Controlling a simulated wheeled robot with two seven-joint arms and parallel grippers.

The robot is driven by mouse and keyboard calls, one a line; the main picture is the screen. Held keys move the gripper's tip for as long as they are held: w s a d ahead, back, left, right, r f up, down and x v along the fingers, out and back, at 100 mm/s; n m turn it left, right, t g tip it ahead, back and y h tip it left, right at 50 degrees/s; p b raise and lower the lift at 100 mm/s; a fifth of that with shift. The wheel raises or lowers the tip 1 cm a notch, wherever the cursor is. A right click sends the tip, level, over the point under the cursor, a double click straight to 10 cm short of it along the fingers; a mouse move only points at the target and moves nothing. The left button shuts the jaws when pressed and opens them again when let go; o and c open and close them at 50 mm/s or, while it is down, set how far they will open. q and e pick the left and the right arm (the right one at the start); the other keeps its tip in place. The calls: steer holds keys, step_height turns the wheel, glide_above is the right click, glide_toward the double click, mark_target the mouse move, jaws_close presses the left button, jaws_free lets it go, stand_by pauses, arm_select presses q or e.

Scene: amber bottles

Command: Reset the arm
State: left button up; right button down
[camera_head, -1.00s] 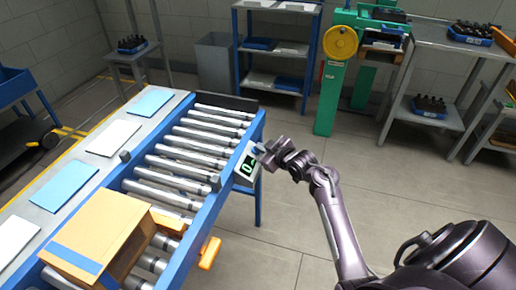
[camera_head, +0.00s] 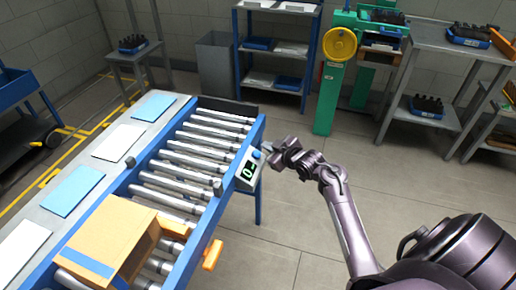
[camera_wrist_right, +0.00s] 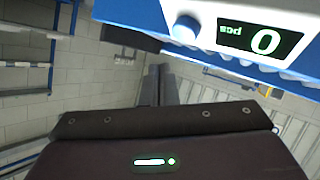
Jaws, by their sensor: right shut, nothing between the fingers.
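My right arm reaches in from the lower right in the head view. Its gripper (camera_head: 271,153) is shut and empty, just right of the counter box (camera_head: 249,169) on the conveyor's side rail. The counter has a blue button (camera_head: 256,154) and a green display that reads 0. In the right wrist view, the shut fingers (camera_wrist_right: 158,84) point away from the camera. The display (camera_wrist_right: 260,40) and the blue button (camera_wrist_right: 185,28) lie above and right of them, and the fingers look apart from the button. My left gripper is not in view.
A green press (camera_head: 326,95), shelves and bottle trays stand behind. The floor right of the conveyor is clear.

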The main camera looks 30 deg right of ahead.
steer(key=shift+s+d+r+p, duration=0.2)
steer(key=shift+r+p, duration=0.2)
steer(key=shift+r, duration=0.1)
steer(key=shift+s+d+r+p, duration=0.15)
steer(key=shift+s+r+p, duration=0.05)
steer(key=shift+r+p, duration=0.2)
